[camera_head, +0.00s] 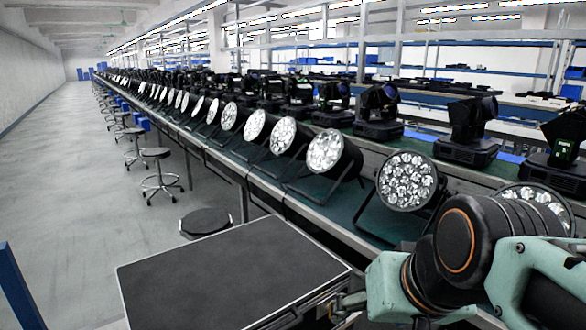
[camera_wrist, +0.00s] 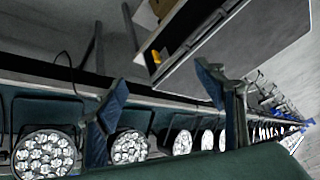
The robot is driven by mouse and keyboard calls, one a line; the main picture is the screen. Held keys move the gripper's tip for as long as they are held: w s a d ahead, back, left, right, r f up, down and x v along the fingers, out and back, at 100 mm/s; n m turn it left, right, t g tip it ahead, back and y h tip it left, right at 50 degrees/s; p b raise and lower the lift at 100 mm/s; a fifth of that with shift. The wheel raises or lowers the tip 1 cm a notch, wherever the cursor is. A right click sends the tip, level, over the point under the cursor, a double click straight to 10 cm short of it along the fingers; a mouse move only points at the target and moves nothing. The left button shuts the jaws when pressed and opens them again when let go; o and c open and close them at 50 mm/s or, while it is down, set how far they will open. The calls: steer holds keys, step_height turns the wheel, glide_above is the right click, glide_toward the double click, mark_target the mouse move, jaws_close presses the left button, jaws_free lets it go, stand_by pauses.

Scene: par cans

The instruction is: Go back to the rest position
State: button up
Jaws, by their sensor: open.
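My gripper (camera_wrist: 162,92) is open in the wrist view, with its two blue-grey fingers apart and nothing between them. In the head view my arm reaches in from the lower right, and its jaws cannot be made out clearly. Par cans with round, many-lens faces stand in a long row on the bench. The nearest clear one (camera_head: 407,181) is just beyond my arm, and another (camera_head: 327,151) is to its left. In the wrist view, par cans (camera_wrist: 45,153) lie beyond the fingers, apart from them.
A black-topped case (camera_head: 228,272) stands at the front, close to my arm. The long green-topped bench (camera_head: 345,215) runs into the distance. Black moving-head lights (camera_head: 467,130) stand behind the par cans. Stools (camera_head: 158,172) line the bench's left side. The grey floor further left is clear.

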steer(key=s+d+f+h, duration=0.1)
steer(key=s+f, duration=0.2)
steer(key=f, duration=0.1)
step_height(320, 180, up, 17)
steer(key=p, duration=1.6)
steer(key=shift+n+g+p, duration=0.3)
steer(key=shift+g, duration=0.1)
steer(key=shift+s, duration=0.1)
